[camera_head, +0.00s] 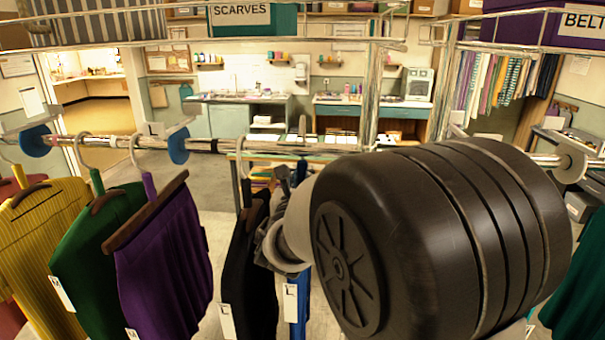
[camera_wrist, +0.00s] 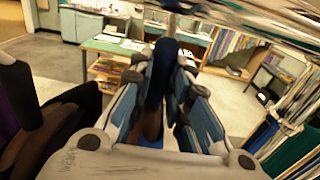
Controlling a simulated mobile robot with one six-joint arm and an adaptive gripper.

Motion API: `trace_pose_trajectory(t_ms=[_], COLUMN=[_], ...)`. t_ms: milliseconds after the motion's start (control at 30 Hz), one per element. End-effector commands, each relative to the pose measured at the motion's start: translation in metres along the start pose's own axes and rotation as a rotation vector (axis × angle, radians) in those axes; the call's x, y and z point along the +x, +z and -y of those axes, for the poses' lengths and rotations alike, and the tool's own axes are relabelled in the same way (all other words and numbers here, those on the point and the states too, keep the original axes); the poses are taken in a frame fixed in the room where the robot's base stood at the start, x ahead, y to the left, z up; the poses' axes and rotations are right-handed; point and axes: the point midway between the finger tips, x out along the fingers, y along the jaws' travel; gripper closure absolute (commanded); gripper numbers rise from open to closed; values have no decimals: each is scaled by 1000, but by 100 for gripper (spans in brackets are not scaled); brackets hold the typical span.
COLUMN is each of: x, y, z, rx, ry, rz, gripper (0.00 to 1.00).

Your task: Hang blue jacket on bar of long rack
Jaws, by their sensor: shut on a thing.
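The blue jacket (camera_head: 300,308) hangs below my gripper, largely hidden behind my dark wrist housing. A white tag shows beside it. My gripper (camera_head: 275,247) is mostly covered by that housing. In the wrist view its fingers (camera_wrist: 160,95) are closed around a dark blue upright piece (camera_wrist: 159,70), with brown and brighter blue below. The long rack's bar (camera_head: 225,146) runs across the head view behind my wrist. A grey upright piece, perhaps the hook, shows at the bar above the jacket; I cannot tell whether it rests on it.
A black garment (camera_head: 255,280) hangs just left of the blue jacket. Purple (camera_head: 165,260), green (camera_head: 100,230) and yellow (camera_head: 40,235) garments hang further left. A blue disc divider (camera_head: 178,145) sits on the bar. Teal clothing (camera_head: 580,275) hangs at right.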

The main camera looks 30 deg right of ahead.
Motion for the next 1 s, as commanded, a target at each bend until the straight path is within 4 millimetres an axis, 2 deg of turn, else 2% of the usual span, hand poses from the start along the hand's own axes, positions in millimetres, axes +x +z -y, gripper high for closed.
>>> trace_pose_trajectory(t_ms=[433,700,1000], x=[-35,-34,-34], y=[3,-20,-32], z=[0,0,0], rx=[0,1,1], ry=[1,0,0], rz=[4,4,4], gripper=[100,100,100])
